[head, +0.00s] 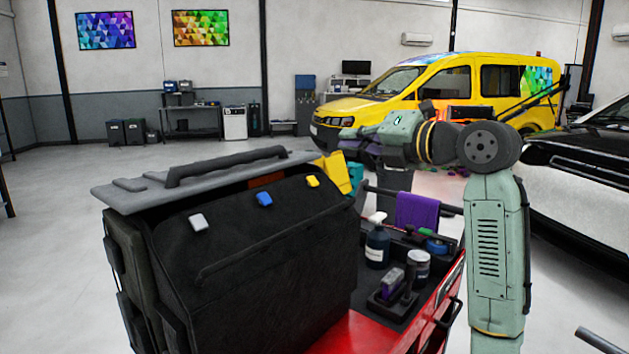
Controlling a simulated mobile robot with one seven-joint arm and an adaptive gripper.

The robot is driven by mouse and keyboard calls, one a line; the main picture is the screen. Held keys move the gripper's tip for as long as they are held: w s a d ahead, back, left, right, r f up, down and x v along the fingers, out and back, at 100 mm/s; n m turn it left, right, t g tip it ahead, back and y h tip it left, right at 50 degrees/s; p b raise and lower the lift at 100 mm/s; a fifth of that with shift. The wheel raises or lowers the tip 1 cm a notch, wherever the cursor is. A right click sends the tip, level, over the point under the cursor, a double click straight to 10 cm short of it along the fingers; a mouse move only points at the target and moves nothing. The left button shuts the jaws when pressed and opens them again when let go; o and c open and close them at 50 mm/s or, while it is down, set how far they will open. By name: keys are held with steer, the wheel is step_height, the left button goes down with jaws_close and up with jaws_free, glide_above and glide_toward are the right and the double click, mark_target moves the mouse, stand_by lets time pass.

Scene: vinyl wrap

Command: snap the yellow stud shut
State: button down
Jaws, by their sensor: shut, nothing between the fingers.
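The yellow stud (313,181) is a small tab at the upper right of the black bag's front face. The black bag (270,265) stands on a red cart at the left. A blue stud (264,199) and a white stud (198,222) sit in a row to the left of the yellow one. I cannot tell whether the yellow stud is fastened. My gripper (352,133) is above and to the right of the bag, apart from the stud, pointing left. It is shut and empty; its fingertips are small and dark here.
A grey lid-like panel with a dark handle (225,165) lies over the bag's top. A yellow van (440,90) and a dark-and-white car (585,170) stand behind.

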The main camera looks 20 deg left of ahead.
steer(key=shift+w+a+f+b, duration=0.3)
steer(key=shift+a+f+b, duration=0.4)
steer(key=shift+a+f, duration=0.35)
steer(key=shift+w+a+f+b, duration=0.35)
steer(key=shift+a+f+b, duration=0.4)
steer(key=shift+f, duration=0.45)
steer(key=shift+w+a+f+b, duration=0.3)
steer(key=shift+a+f+b, duration=0.35)
steer(key=shift+a+f, duration=0.4)
steer(key=shift+f, duration=0.15)
steer(key=shift+a+f, duration=0.15)
steer(key=shift+f, duration=0.1)
steer(key=shift+w+a+f+b, duration=0.15)
steer(key=shift+a+f+b, duration=0.2)
steer(key=shift+f, duration=0.15)
steer(key=shift+r, duration=0.1)
steer(key=shift+s+d+r+p, duration=0.2)
steer(key=shift+d+r+p, duration=0.25)
steer(key=shift+d+r, duration=0.2)
steer(key=shift+r, duration=0.15)
steer(key=d+r+p, duration=0.1)
steer(key=s+d+r+p, duration=0.1)
steer(key=d+r, duration=0.1)
steer(key=shift+r, duration=0.3)
